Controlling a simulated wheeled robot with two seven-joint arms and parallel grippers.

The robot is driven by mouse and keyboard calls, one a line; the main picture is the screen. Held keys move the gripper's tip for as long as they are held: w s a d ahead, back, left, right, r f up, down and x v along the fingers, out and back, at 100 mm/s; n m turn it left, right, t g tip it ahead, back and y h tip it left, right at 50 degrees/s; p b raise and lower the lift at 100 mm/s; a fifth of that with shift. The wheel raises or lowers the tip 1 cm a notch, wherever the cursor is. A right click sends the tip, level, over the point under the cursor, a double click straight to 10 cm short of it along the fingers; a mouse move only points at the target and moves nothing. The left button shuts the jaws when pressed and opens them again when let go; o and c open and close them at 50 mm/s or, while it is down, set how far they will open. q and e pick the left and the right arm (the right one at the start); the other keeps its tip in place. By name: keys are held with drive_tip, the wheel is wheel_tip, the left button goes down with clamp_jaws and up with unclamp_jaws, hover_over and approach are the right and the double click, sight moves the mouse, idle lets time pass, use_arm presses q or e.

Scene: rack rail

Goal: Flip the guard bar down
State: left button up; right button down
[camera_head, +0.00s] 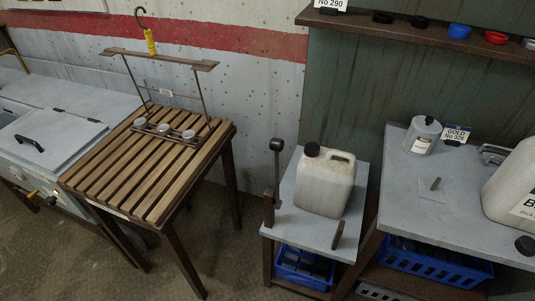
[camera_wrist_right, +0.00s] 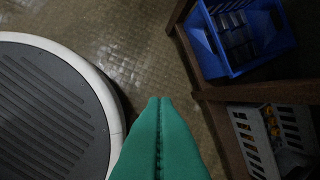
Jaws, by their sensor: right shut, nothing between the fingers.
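The guard bar (camera_head: 160,58) appears to be the long brown bar raised above the slatted wooden table (camera_head: 135,165) in the head view. Two thin rods hold it up, one at each end. Below it, a low rack (camera_head: 166,134) with three round grey-topped items sits on the slats. Neither gripper shows in the head view. In the right wrist view my right gripper (camera_wrist_right: 159,100) has green fingers closed together, with nothing between them. It is over the floor, and the bar is not in that view.
A yellow-handled hook (camera_head: 150,41) hangs on the wall behind the bar. A small table with a white canister (camera_head: 324,182) and an upright black-topped lever (camera_head: 277,146) stands to the right. Blue crate (camera_wrist_right: 240,40) and grey basket (camera_wrist_right: 270,135) are right of my gripper. Floor between tables is clear.

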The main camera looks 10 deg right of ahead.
drive_tip(key=w+a+r+n+t, duration=0.3)
drive_tip(key=w+a+r, duration=0.1)
drive_tip(key=w+r, duration=0.7)
drive_tip(key=w+a+r+n+t, duration=0.3)
drive_tip(key=w+a+r+n, duration=0.15)
drive_tip(key=w+r, duration=0.6)
drive_tip(key=w+a+r+n+t, duration=0.1)
drive_tip(key=r+t, duration=0.3)
drive_tip(key=r, duration=1.1)
drive_tip(key=w+a+r+t+h, duration=0.1)
drive_tip(key=w+a+r+t, duration=0.1)
drive_tip(key=r, duration=1.4)
drive_tip(key=shift+w+a+r+n+t+p, duration=0.25)
drive_tip(key=shift+a+n+t+p, duration=0.1)
drive_tip(key=shift+a+t, duration=0.65)
drive_tip(key=shift+d, duration=0.15)
drive_tip(key=w+d+p, duration=0.4)
drive_tip(key=w, duration=0.4)
drive_tip(key=shift+w, duration=0.2)
